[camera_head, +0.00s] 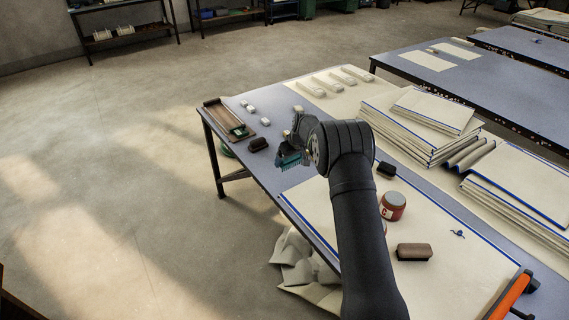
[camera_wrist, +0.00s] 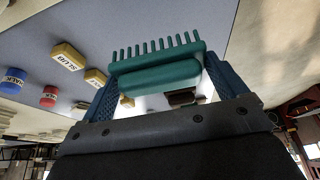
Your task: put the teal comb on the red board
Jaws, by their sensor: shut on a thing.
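The teal comb (camera_wrist: 158,77) is held between the blue fingers of my gripper (camera_wrist: 160,84) in the wrist view, with its teeth pointing away from the palm. I cannot make out a clearly red board in either view.
A brown wooden tray (camera_head: 214,113) lies at the table's left corner, with a dark brush (camera_head: 258,145) nearby. Small pale blocks (camera_head: 265,122) lie beyond. A red-labelled tin (camera_head: 393,205) and brown block (camera_head: 414,252) sit on cream cloth. Stacked folded cloths (camera_head: 410,130) occupy the right side.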

